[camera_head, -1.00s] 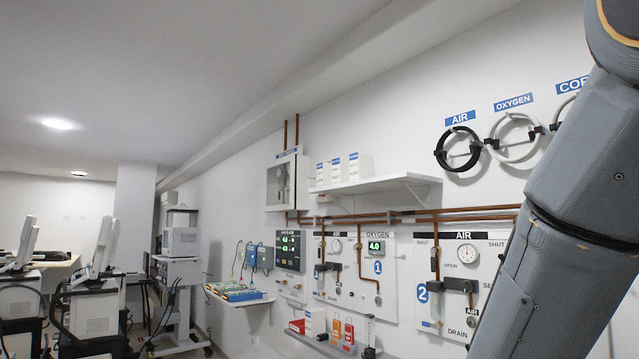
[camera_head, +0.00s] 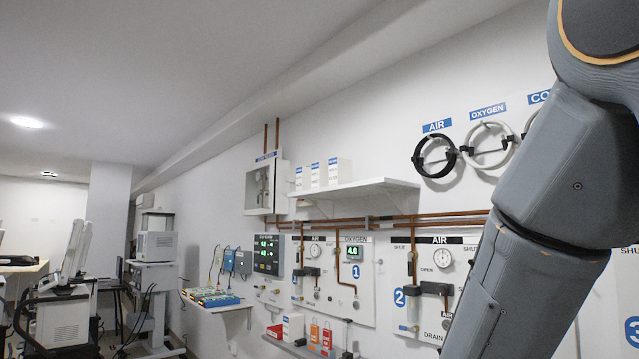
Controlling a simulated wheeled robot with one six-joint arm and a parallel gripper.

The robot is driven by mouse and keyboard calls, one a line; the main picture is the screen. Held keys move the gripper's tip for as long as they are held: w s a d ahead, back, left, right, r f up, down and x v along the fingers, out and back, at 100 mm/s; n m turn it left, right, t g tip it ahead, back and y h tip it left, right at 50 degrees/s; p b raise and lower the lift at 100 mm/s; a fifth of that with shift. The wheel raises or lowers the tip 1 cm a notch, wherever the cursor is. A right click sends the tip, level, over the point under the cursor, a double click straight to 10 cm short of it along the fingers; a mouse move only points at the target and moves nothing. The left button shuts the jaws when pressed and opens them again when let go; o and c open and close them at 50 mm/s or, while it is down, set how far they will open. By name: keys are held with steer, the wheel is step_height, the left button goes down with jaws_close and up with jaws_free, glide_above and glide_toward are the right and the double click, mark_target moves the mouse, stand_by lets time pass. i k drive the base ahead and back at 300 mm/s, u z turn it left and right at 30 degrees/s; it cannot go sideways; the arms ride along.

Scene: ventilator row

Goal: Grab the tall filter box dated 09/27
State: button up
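Three white boxes with blue top labels stand upright in a row on a white wall shelf (camera_head: 375,190): a left box (camera_head: 299,179), a middle box (camera_head: 316,176) and a right box (camera_head: 339,173). The right one looks widest. Their dates are too small to read, so I cannot tell which is 09/27. Another white box (camera_head: 293,326) stands on a lower shelf near the bottom edge. My grey arm fills the right side, and my gripper is out of view.
Below the wall shelf run copper pipes (camera_head: 400,219) and gas panels with gauges. Hose coils (camera_head: 435,157) hang to the right. A side shelf (camera_head: 213,306) with colourful trays juts from the wall. Carts with equipment (camera_head: 155,262) stand at left.

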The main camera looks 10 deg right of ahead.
mark_target(320, 170)
steer(key=i, duration=2.45)
steer(key=u, duration=0.25)
